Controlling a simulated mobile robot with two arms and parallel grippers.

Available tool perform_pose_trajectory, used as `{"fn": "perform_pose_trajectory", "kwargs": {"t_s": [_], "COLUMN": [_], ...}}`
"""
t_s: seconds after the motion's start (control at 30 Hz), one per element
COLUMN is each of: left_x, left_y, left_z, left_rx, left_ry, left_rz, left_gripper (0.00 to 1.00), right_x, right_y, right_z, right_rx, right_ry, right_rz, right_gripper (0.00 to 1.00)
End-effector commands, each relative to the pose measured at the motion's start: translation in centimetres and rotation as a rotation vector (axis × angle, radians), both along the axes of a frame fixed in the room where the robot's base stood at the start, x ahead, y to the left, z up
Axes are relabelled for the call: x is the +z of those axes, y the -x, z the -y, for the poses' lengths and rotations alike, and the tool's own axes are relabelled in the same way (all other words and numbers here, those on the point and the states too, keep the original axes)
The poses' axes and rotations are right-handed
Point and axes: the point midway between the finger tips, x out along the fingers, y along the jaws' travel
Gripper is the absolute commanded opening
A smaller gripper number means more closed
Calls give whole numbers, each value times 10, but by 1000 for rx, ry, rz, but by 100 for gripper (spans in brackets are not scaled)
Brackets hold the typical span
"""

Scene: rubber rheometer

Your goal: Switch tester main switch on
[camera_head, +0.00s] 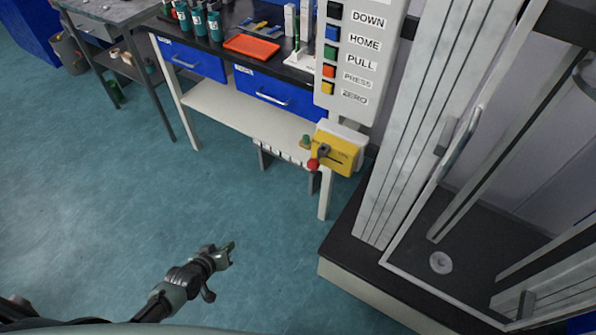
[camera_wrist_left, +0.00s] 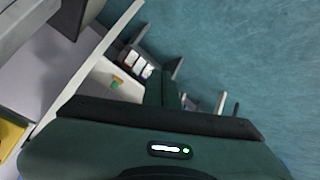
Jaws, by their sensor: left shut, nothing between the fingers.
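The tester's yellow main switch box (camera_head: 337,150) is mounted below the button panel in the head view. It carries a dark rotary handle (camera_head: 323,151) on its face, and a red knob (camera_head: 313,164) shows at its lower left corner. A yellow part of it shows at the lower left edge of the left wrist view (camera_wrist_left: 10,135). My left gripper (camera_head: 229,250) is shut and empty over the floor, well apart from the box, to its lower left. Its fingers are partly visible in the left wrist view. My right gripper is not in view.
The button panel (camera_head: 355,60) hangs above the box. The tall tester frame (camera_head: 425,110) stands on a dark-topped base (camera_head: 350,225) at right. A bench with blue drawers (camera_head: 275,92) and an orange tray (camera_head: 251,46) is behind.

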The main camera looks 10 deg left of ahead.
Motion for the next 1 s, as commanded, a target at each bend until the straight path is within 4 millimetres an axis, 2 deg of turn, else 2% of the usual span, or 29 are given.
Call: {"fn": "perform_pose_trajectory", "kwargs": {"t_s": [0.03, 0.1, 0.2, 0.3, 0.4, 0.5, 0.6, 1.0], "left_x": [24, 71, 135, 189, 228, 253, 264, 267], "left_y": [-34, -68, -97, -108, -108, -105, -103, -104], "left_z": [5, 18, 42, 66, 86, 99, 105, 107], "left_rx": [11, 23, 16, -8, -35, -54, -63, -63], "left_ry": [72, 197, 376, 534, 657, 736, 773, 781], "left_rz": [83, 177, 273, 329, 350, 356, 355, 357], "left_gripper": [0, 0, 0, 0, 0, 0, 0, 0], "right_x": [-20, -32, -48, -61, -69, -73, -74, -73], "right_y": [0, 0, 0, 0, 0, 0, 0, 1], "right_z": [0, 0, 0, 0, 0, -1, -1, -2], "right_rx": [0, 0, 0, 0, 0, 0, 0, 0], "right_ry": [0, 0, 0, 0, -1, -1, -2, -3], "right_rz": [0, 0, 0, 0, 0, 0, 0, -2], "right_gripper": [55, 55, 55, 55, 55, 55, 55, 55]}}
